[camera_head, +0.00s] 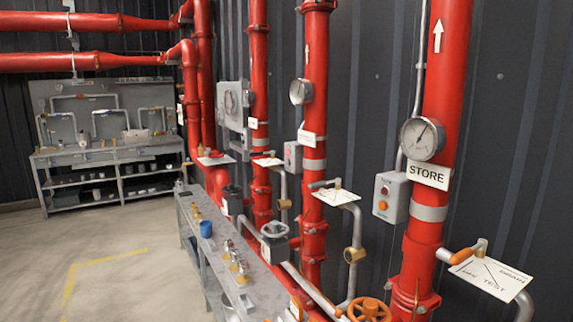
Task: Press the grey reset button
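I cannot make out a grey reset button for certain in the head view. A grey control box (391,197) is fixed beside the nearest red pipe. A larger grey panel (233,104) with a round part hangs on the wall further away. Neither of my grippers is in view.
Thick red pipes (440,90) with gauges (422,138), valve levers and white signs (490,276) stand along the right wall. A long grey bench (250,290) with fittings and a blue cup (206,229) runs in front. A workbench (105,155) stands far left. The left floor is clear.

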